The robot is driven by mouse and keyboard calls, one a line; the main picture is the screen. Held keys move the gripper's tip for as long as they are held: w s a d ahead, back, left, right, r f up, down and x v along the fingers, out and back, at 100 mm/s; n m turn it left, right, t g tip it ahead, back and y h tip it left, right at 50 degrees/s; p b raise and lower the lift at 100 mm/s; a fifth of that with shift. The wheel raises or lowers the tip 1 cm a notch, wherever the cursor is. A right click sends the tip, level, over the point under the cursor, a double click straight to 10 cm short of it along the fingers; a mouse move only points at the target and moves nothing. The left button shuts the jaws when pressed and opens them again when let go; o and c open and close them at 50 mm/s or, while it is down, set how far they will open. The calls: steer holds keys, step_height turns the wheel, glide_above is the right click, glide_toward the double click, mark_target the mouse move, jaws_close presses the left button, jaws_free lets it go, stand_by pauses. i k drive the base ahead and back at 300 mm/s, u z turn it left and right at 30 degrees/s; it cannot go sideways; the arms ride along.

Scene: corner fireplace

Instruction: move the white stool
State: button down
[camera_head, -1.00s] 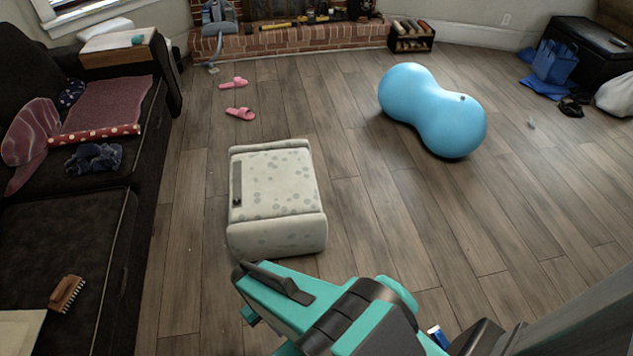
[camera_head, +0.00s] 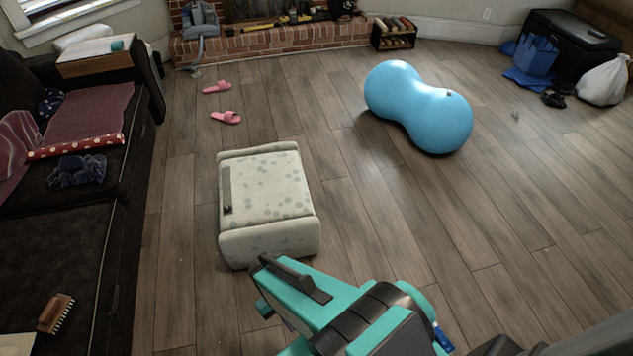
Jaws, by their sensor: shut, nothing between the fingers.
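The white stool (camera_head: 268,190) is a low padded block with pale grey-green spots, standing on the wood floor near the middle of the view. A dark narrow strip (camera_head: 226,189), perhaps a remote or strap, lies along the left side of its top. My gripper (camera_head: 262,268) is teal and black, just in front of the stool's near side in the picture. Its fingers are shut and hold nothing. I cannot tell whether the fingertips touch the stool. The stool's base is partly hidden.
A dark sofa (camera_head: 60,245) runs along the left, with a brush (camera_head: 56,313) on it. A blue peanut ball (camera_head: 418,108) lies right of and beyond the stool. Pink slippers (camera_head: 226,117) lie behind it. A brick hearth (camera_head: 270,42) closes the back.

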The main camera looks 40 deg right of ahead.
mark_target(266, 189)
steer(key=z, duration=0.15)
steer(key=i, duration=0.95)
steer(key=u, duration=0.05)
